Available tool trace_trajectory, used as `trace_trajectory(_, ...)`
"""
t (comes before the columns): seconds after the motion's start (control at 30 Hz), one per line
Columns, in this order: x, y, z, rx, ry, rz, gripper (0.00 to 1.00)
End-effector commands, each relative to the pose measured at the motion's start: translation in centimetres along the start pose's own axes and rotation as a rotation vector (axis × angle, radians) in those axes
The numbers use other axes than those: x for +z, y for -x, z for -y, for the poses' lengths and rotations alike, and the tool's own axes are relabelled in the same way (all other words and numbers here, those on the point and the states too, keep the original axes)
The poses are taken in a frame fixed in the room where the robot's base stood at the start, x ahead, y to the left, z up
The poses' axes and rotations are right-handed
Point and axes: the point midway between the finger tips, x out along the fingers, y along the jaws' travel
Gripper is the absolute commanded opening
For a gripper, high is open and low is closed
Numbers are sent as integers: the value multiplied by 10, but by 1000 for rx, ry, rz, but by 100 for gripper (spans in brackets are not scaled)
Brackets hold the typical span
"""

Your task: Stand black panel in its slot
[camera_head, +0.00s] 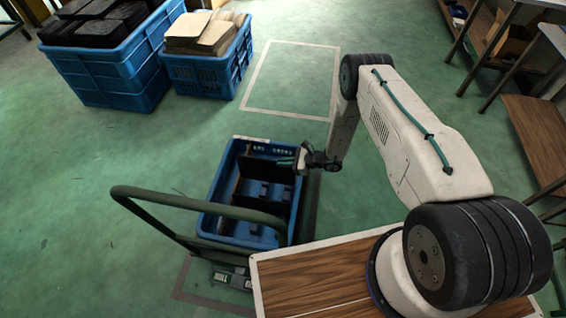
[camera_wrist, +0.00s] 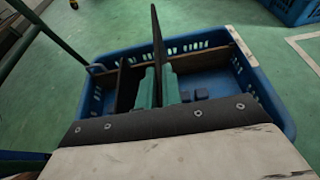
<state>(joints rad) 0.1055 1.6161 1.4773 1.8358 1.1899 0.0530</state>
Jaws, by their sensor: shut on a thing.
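My gripper (camera_head: 305,158) is at the right rim of the blue crate (camera_head: 213,208) in the head view. In the wrist view its green fingers (camera_wrist: 158,88) are shut on the black panel (camera_wrist: 156,38), seen nearly edge-on. The panel stands up from between the fingertips, over the crate (camera_wrist: 276,108). Its lower end is hidden by the fingers, so I cannot tell whether it sits in a slot. Small blue slot blocks (camera_wrist: 195,95) show on the crate floor, right of the fingers. Another dark panel (camera_wrist: 124,88) stands left of the fingers.
The crate stands on a cart with a dark green handle (camera_head: 200,203) across its near side. Two blue crates at the back left hold black panels (camera_head: 97,27) and tan panels (camera_head: 199,32). Wooden benches (camera_head: 543,130) line the right. The floor behind the crate is clear.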

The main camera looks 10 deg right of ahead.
Motion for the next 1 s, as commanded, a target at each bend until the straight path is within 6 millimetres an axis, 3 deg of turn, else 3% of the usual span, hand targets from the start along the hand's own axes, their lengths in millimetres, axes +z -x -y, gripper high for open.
trace_trajectory(0.27, -1, 0, 0, 0, 0, 0, 0)
trace_trajectory(1.0, -28, -11, 0, 0, 0, 0, 0)
